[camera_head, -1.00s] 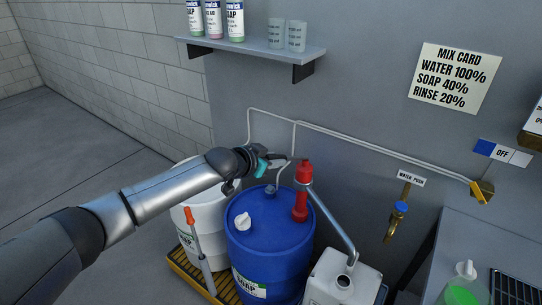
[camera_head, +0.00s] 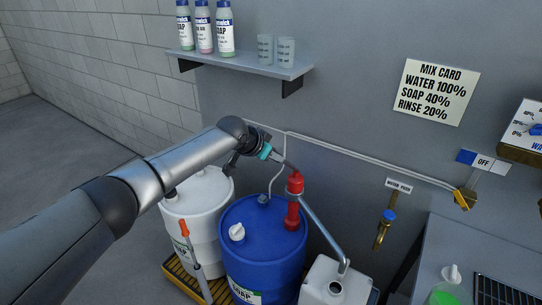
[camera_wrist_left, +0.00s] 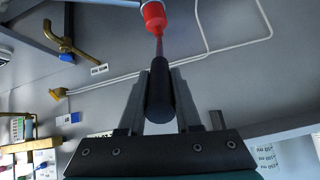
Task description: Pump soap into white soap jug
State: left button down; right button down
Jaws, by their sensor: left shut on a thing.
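The blue soap drum (camera_head: 262,262) stands near the middle of the head view. A red hand pump (camera_head: 293,214) rises from its lid, and its grey spout pipe (camera_head: 322,232) slopes down to the white jug (camera_head: 318,292). My left gripper (camera_head: 283,160) is above and left of the pump. In the left wrist view, its fingers (camera_wrist_left: 159,95) are shut around the black pump handle (camera_wrist_left: 159,92). A thin rod runs from the handle to the red pump body (camera_wrist_left: 153,17). The jug's contents cannot be seen. My right gripper is not in view.
A white drum (camera_head: 196,218) stands left of the blue one on a yellow pallet (camera_head: 180,283). A brass tap (camera_head: 383,232) is on the wall at right. A shelf (camera_head: 240,62) with bottles and cups is above. A grey bench (camera_head: 440,245) is at lower right.

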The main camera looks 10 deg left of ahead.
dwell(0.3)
pick_arm(q)
jog(key=c, duration=0.9)
grip_release()
jog(key=shift+w+f, duration=0.1)
jog(key=shift+c, duration=0.2)
jog(key=shift+o, duration=0.8)
jog(key=shift+w+d, duration=0.1)
jog(key=shift+w, duration=0.05)
jog(key=shift+o, duration=0.9)
jog(key=v, duration=1.5)
jog(key=shift+s, duration=0.25)
